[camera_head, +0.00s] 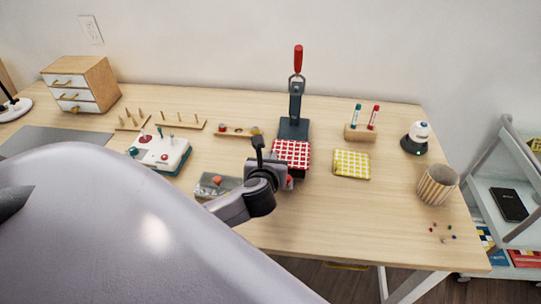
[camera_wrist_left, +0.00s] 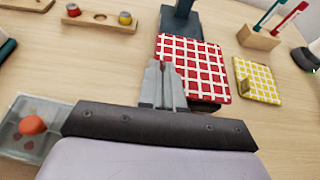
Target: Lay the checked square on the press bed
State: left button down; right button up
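A red-and-white checked square (camera_head: 291,152) lies flat in front of the press's dark upright, over a dark block; it also shows in the left wrist view (camera_wrist_left: 190,65). The press (camera_head: 295,105) has a red-tipped lever standing up; the square hides most of its bed. A yellow-and-white checked square (camera_head: 351,164) lies on the table to the right, also in the left wrist view (camera_wrist_left: 257,80). My left gripper (camera_head: 257,142) is left of the red square, its fingers (camera_wrist_left: 160,72) together with nothing visible between them. Their tips overlap the square's left edge in the wrist view; contact is unclear.
A clear tray (camera_head: 213,186) with an orange-red ball stands left of the gripper. A white machine (camera_head: 160,150) and peg racks (camera_head: 181,122) stand further left. A tube holder (camera_head: 360,132), a dark-based dome (camera_head: 415,138) and a striped cup (camera_head: 436,186) stand right. The front-right table is mostly clear.

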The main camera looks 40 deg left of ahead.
pick_arm(q)
jog(key=shift+f+p, duration=0.2)
jog(key=shift+p, duration=0.1)
dwell(0.4)
jog(key=c, duration=1.2)
grip_release()
jog(key=v, duration=0.7)
jog(key=shift+s+p, duration=0.1)
jog(key=shift+p, duration=0.2)
